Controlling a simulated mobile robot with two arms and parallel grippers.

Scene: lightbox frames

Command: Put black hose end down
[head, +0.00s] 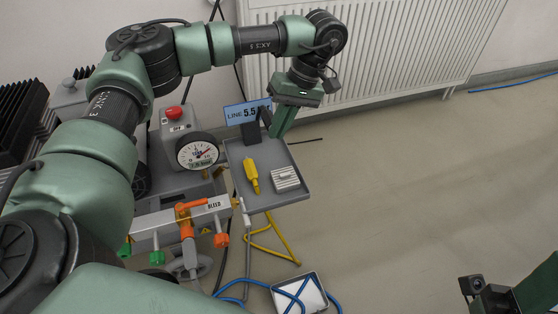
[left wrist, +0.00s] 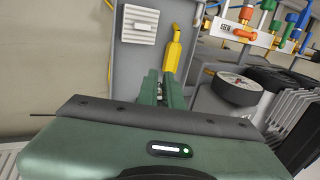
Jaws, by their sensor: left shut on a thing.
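My left gripper (head: 283,122) is pointed down over the far right part of a grey tray table (head: 238,160). Its green fingers also show in the left wrist view (left wrist: 161,92), close together. They are shut on what appears to be the black hose end, mostly hidden between them. A dark piece (head: 266,116) shows just left of the fingers in the head view; whether it is part of the hose end is unclear. My right gripper (head: 492,296) is partly in view at the lower right; its fingertips cannot be made out.
On the tray lie a yellow bottle-like tool (head: 251,176) and a pale ribbed block (head: 286,179). A "LINE 5.5" sign (head: 243,112) stands at its back. A round gauge (head: 197,152) and a valve manifold (head: 180,217) are to the left. A blue hose (head: 236,300) crosses a low tray.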

